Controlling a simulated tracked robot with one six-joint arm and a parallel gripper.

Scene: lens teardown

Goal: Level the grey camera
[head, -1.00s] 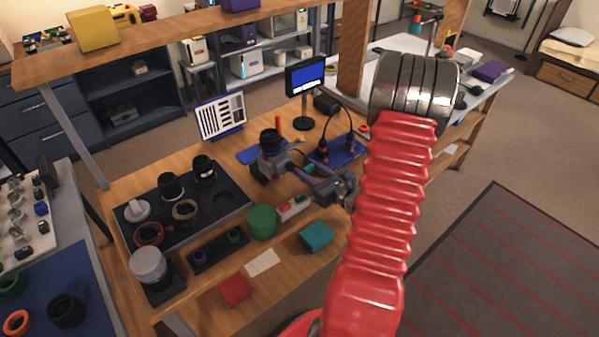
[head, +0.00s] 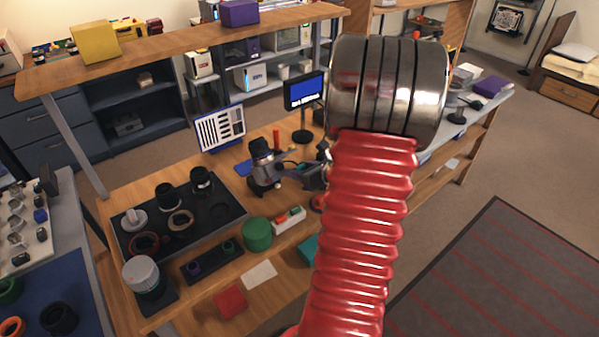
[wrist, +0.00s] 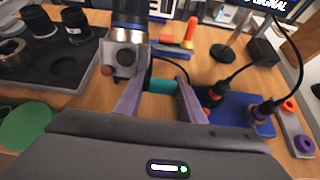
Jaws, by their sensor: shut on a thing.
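The grey camera (head: 263,170) is on the wooden bench, with its dark lens barrel pointing up. In the wrist view the camera (wrist: 125,55) is just beyond my left finger, its lens running out of the top of the frame. It looks near upright; any small tilt is hard to judge. My gripper (wrist: 160,92) is shut on the camera with its fingers apart, and a teal part (wrist: 163,86) shows between them. I cannot see the exact contact. In the head view my gripper (head: 296,172) is on the right of the camera, partly hidden by my red arm.
A black tray (head: 225,222) with lens parts lies left of the camera. Behind are a monitor (head: 304,92) and a chart (head: 220,127).

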